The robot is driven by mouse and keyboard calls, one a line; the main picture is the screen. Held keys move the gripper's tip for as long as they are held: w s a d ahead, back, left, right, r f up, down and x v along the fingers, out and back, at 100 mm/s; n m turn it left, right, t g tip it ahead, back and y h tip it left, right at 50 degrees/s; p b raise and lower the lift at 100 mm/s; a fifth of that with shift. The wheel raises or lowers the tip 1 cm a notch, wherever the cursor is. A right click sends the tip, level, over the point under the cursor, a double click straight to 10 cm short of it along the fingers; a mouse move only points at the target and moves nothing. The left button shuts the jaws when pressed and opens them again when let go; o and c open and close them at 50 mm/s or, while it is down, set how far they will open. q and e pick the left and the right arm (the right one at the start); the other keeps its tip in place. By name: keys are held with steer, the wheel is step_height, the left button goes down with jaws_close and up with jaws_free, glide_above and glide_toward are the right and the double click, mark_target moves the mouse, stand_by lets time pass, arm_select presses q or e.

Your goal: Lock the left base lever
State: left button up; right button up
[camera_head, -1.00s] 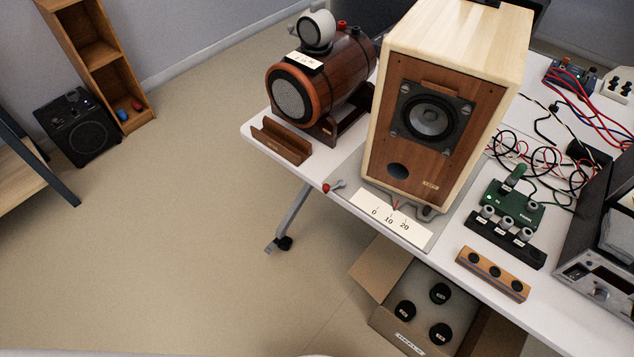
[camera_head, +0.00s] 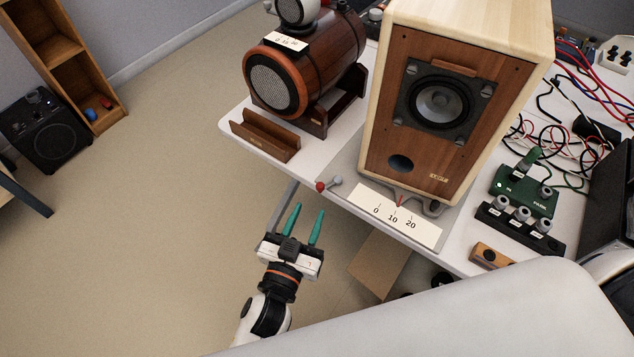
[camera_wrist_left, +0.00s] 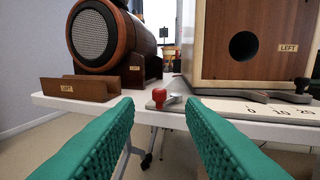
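The left base lever (camera_head: 329,183) has a red knob and a grey metal end. It lies at the front edge of the grey base plate, left of the 0-10-20 scale card (camera_head: 392,215). In the left wrist view the red knob (camera_wrist_left: 159,96) shows between the fingers, farther ahead. My left gripper (camera_head: 308,219) has green fingers, is open and empty, and is below and in front of the lever, apart from it. The wooden speaker (camera_head: 415,125) labelled LEFT stands on the base behind the scale. My right gripper is not seen; a large white part of mine covers the lower right.
A round brown speaker (camera_head: 325,65) on a cradle and a wooden holder (camera_head: 265,140) stand left of the lever. A green board (camera_head: 524,192) and a black knob strip (camera_head: 520,228) lie to the right, with loose cables behind.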

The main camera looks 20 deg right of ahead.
mark_target(318, 189)
arm_select(q)
steer(key=x, duration=0.8)
steer(key=shift+w+d+f, duration=0.1)
steer(key=shift+w+d, duration=0.05)
steer(key=shift+w, duration=0.1)
jaws_close()
